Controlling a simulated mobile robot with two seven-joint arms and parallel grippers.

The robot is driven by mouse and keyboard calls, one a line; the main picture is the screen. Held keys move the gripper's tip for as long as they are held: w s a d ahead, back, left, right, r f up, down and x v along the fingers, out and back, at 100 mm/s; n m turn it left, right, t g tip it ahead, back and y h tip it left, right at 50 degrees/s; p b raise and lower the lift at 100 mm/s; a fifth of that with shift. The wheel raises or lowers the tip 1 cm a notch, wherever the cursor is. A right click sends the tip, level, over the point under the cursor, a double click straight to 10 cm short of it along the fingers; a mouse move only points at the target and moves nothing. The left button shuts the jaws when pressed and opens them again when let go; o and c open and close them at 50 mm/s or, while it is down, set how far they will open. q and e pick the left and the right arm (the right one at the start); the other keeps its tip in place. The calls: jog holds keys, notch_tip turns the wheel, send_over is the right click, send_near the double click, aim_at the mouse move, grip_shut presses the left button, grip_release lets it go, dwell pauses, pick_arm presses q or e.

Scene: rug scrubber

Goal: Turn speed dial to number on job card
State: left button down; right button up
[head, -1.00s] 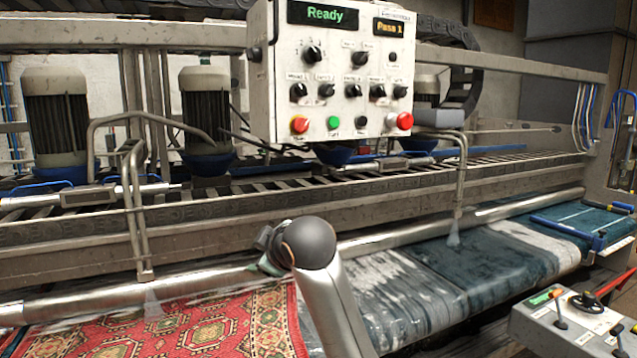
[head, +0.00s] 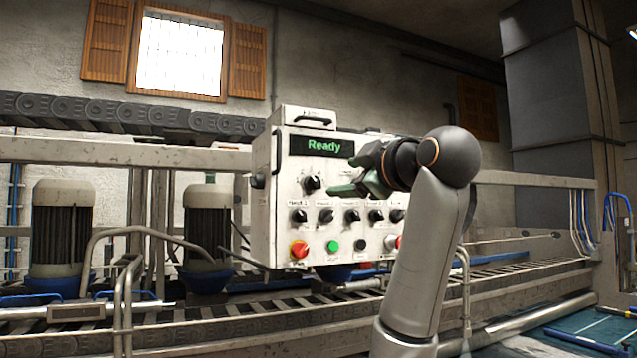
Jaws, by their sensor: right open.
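The white control box (head: 265,215) hangs over the machine in the middle of the head view. Its screen (head: 316,146) reads "Ready" in green. A larger black dial (head: 312,184) sits on the upper left of its face, with a row of smaller black knobs (head: 325,216) below. My right gripper (head: 342,184) is open in front of the box's upper right, fingers pointing left toward the larger dial, apart from it as far as I can tell. The gripper and arm hide the panel's right part, including the second screen. No job card is recognizable. My left gripper is out of view.
A red button (head: 299,249) and a green button (head: 333,246) lie along the box's lower edge. Motors (head: 62,230) and bent metal pipes stand left of the box. A metal rail runs behind it. Free air lies in front of the panel's left side.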

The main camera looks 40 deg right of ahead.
aim_at(317, 183)
jog(key=p+x, duration=0.3)
jog(key=x, duration=0.7)
jog(key=shift+w+p, duration=0.3)
jog(key=shift+w, duration=0.1)
jog(key=shift+w+d+f, duration=0.15)
jog(key=shift+w+d, duration=0.05)
jog(key=shift+w, duration=0.4)
jog(key=shift+c, duration=0.3)
grip_shut()
